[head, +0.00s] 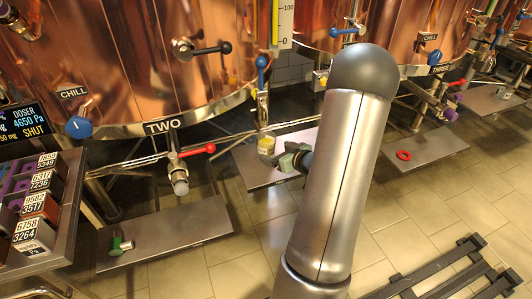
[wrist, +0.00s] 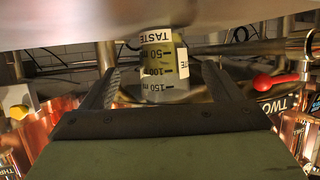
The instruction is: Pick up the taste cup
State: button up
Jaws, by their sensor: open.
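The taste cup (head: 266,144) is a small clear cup with yellowish contents, over the middle grey shelf and below a tap. In the wrist view the cup (wrist: 158,62) shows a TASTE label and volume marks of 50, 100 and 150. My gripper (wrist: 160,70) is open, with one finger on each side of the cup and a visible gap at each side. In the head view my gripper (head: 282,158) is just right of the cup, and my arm hides part of the shelf. The lower end of the cup is hard to make out.
The middle shelf (head: 250,178) lies under the cup. Copper tank TWO has a red-handled valve (head: 197,150) at left. A green item (head: 121,244) lies on the left shelf (head: 190,235). A red ring (head: 403,155) lies on the right shelf (head: 430,148). A rack of labelled boxes (head: 40,210) stands far left.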

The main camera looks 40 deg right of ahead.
aim_at(261, 137)
jog(key=b+x, duration=0.1)
jog(key=x, duration=0.2)
jog(key=b+x, duration=0.2)
jog(key=x, duration=0.1)
jog(key=shift+w+a, duration=0.25)
jog(key=shift+w, duration=0.05)
jog(key=shift+r, duration=0.15)
jog(key=c, duration=1.2)
jog(key=shift+c, duration=0.2)
jog(key=shift+r+p, duration=0.55)
jog(key=shift+r, duration=0.05)
jog(key=r+p, duration=0.1)
jog(key=s+r+p, duration=0.1)
jog(key=shift+d+r, duration=0.1)
jog(key=shift+r, duration=0.2)
jog(key=s+p, duration=0.3)
jog(key=s, duration=1.4)
